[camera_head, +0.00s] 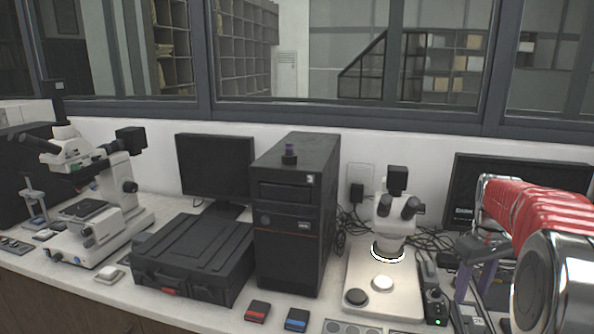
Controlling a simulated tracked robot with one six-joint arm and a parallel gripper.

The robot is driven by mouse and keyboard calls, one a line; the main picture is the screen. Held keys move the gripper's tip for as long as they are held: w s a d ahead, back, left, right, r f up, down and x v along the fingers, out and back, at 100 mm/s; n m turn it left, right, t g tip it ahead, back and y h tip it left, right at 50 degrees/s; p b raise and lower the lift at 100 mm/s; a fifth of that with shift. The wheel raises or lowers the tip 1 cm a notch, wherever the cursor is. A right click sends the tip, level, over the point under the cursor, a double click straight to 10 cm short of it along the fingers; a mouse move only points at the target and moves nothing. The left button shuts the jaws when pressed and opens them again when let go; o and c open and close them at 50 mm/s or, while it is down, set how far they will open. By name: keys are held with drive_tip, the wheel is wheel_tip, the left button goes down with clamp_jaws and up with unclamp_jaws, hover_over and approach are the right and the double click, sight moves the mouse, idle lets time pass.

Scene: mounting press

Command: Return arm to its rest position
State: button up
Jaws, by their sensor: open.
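My red and silver arm (545,215) reaches in from the right edge. My gripper (474,284) hangs at its far end over the right part of the bench. Its two purple fingers point down and stand apart, with nothing visible held between them. It is to the right of the stereo microscope (393,222) and in front of the right monitor (467,190). The arm's link hides part of the bench and wall at the right.
Red (257,311) and blue (297,319) marked boxes lie in front.

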drive_tip(key=s+a+r+m+t, duration=0.2)
drive_tip(key=s+a+t, duration=0.3)
drive_tip(key=s+a, duration=2)
drive_tip(key=shift+a+r, duration=0.5)
drive_tip(key=shift+d, duration=0.15)
idle(0.6)
